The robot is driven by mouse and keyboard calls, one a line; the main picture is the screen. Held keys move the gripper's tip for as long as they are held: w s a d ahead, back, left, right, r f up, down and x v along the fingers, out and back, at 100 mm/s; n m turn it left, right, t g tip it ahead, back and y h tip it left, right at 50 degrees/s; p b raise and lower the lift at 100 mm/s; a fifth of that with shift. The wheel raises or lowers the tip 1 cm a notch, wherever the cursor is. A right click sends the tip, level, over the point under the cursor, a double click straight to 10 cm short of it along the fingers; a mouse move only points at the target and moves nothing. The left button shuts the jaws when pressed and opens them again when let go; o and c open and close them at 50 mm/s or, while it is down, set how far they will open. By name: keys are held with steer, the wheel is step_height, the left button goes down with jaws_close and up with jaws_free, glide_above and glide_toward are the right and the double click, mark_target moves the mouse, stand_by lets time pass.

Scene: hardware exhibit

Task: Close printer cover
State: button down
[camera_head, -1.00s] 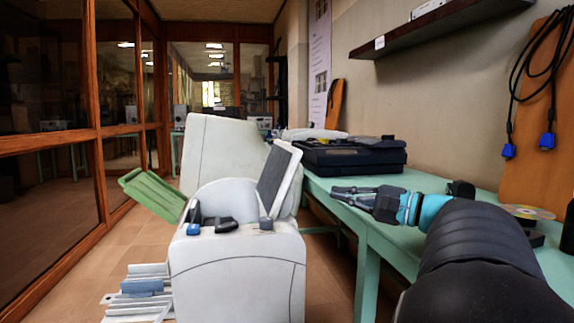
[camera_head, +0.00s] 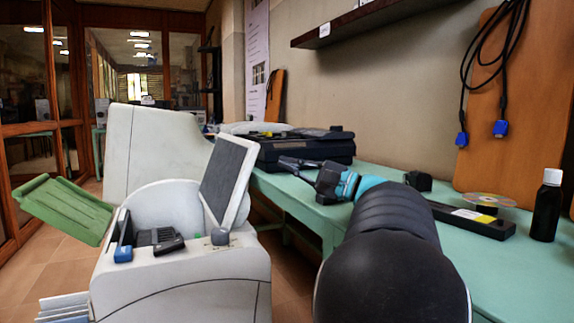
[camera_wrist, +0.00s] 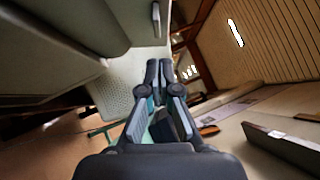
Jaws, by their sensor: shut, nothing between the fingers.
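A pale grey printer-like machine (camera_head: 190,283) stands at the left in the head view. A dark-faced panel with a pale rim (camera_head: 229,174) stands raised and tilted on its top; I take it for the cover. Dark and blue parts (camera_head: 150,240) show in the open top below it. My gripper (camera_head: 284,165) is to the right of the panel, apart from it in the picture, over or near the green table. It points left. In the wrist view my gripper (camera_wrist: 159,70) shows its fingers close together and empty, beside a pale surface (camera_wrist: 128,85) that I cannot identify.
The green table (camera_head: 510,268) runs along the right wall. It holds a black case (camera_head: 300,150), a black bar (camera_head: 470,220), a disc (camera_head: 486,199) and a dark bottle (camera_head: 546,208). A green tray (camera_head: 62,208) juts from the machine's left. A shelf (camera_head: 350,20) hangs above.

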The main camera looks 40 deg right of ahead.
steer(key=x, duration=0.7)
steer(key=shift+w, duration=0.2)
steer(key=shift+a+r, duration=0.15)
steer(key=shift+r, duration=0.05)
